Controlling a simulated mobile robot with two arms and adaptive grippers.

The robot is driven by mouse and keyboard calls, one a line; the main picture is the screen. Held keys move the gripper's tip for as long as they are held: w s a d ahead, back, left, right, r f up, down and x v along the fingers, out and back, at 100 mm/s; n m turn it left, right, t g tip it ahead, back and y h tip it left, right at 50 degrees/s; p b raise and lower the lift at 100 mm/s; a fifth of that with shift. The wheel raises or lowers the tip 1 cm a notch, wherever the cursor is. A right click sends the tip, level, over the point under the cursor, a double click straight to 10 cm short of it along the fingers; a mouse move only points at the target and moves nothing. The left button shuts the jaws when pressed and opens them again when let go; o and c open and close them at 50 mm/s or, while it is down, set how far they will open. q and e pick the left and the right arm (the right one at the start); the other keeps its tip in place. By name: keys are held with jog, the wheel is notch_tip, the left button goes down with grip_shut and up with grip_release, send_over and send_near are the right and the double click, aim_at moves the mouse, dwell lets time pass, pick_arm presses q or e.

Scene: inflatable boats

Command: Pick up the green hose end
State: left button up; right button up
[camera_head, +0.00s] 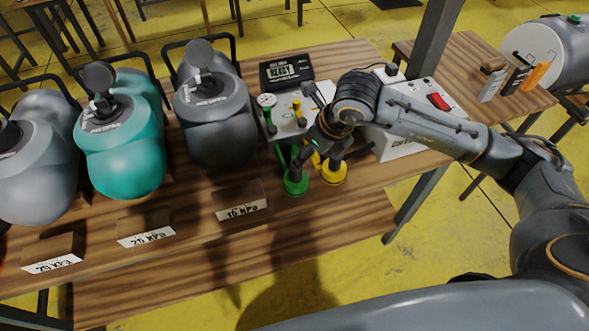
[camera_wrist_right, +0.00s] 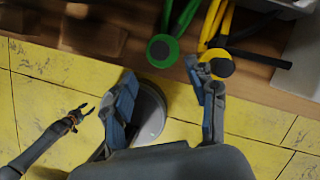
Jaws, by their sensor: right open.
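The green hose end (camera_head: 295,183) is a round green disc at the front edge of the wooden table, beside a yellow hose end (camera_head: 332,174). In the right wrist view the green hose end (camera_wrist_right: 162,50) lies just beyond and between my fingertips. My right gripper (camera_head: 311,163) is open and empty, with its fingers (camera_wrist_right: 163,78) apart. The yellow hose end (camera_wrist_right: 218,64) is close to the right finger, which partly overlaps it. My left gripper (camera_wrist_right: 82,112) shows small at the lower left of the wrist view, its fingers apart.
A device with a gauge and display (camera_head: 287,70) stands behind the hose ends. A white box with a red switch (camera_head: 412,105) is to the right.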

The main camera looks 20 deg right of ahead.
aim_at(301, 170)
jog(key=x, duration=0.4)
jog(key=shift+w+a+f+p, duration=0.1)
jog(key=shift+w+f+p, duration=0.05)
jog(key=shift+p, duration=0.15)
jog(key=shift+w+f, duration=0.1)
jog(key=shift+f, duration=0.15)
jog(key=shift+w+a+f+p, duration=0.15)
jog(key=shift+a+f+p, duration=0.1)
jog(key=shift+f+p, duration=0.35)
jog(key=p+x, duration=0.1)
jog(key=x, duration=0.2)
jog(key=shift+f, duration=0.2)
jog(key=shift+w+f, duration=0.1)
jog(key=shift+f, duration=0.15)
pick_arm(q)
jog(key=r, duration=0.1)
jog(key=w+r, duration=0.1)
jog(key=r, duration=0.1)
jog(key=shift+r, duration=0.1)
pick_arm(e)
jog(key=shift+c, duration=0.8)
pick_arm(q)
jog(key=shift+s, duration=0.1)
pick_arm(e)
grip_shut()
